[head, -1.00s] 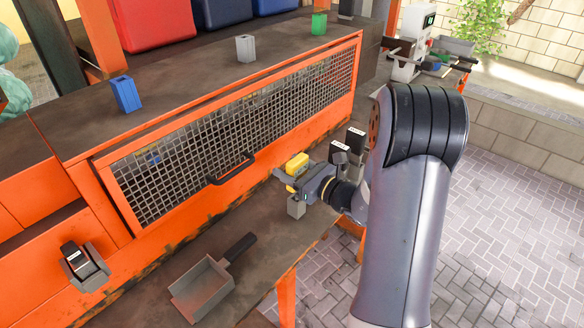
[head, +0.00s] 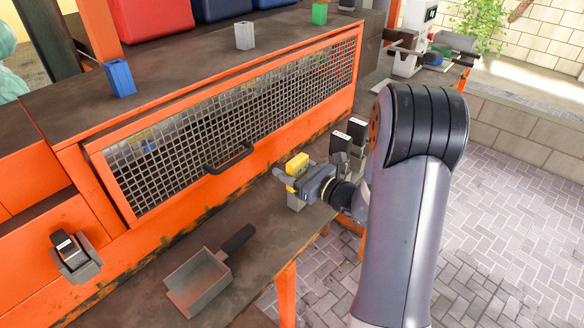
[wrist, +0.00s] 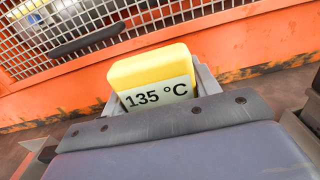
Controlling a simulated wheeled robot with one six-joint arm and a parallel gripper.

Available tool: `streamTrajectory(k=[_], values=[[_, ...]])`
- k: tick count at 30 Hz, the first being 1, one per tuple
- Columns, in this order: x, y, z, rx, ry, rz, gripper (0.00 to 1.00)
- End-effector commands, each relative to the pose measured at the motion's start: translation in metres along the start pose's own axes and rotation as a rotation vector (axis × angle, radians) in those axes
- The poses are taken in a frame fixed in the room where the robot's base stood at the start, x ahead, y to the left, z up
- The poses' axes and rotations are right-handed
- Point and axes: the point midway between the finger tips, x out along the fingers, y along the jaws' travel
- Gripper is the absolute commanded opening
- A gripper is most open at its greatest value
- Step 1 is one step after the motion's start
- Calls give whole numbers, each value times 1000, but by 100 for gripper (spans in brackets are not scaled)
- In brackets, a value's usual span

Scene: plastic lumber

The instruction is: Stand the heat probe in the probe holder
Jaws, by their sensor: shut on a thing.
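The heat probe (head: 297,164) has a yellow head, and its label reads 135 °C in the wrist view (wrist: 150,75). My gripper (head: 291,183) is shut on it, over the metal bench. A small grey block, which looks like the probe holder (head: 295,204), is directly below the gripper in the head view. In the wrist view, grey walls flank the yellow head. The probe's lower part is hidden behind the gripper, so I cannot tell how deep it sits in the holder.
An orange mesh guard (head: 230,125) with a black handle (head: 229,158) stands behind. A grey dustpan (head: 198,282) lies on the bench (head: 262,262) at front left. Black units with white labels (head: 341,143) stand close right. Another black unit (head: 66,248) sits at far left.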

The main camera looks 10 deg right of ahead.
Motion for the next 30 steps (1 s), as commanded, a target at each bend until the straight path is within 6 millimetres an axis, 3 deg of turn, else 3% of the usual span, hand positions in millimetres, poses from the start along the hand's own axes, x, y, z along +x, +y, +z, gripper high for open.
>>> streamTrajectory(k=[6,7,15,24,30], values=[[0,0,0,0,-1,0,30],[0,0,0,0,-1,0,60],[0,0,0,0,0,0,82],[-3,0,0,0,0,-1,83],[-29,-1,-1,0,0,-5,83]])
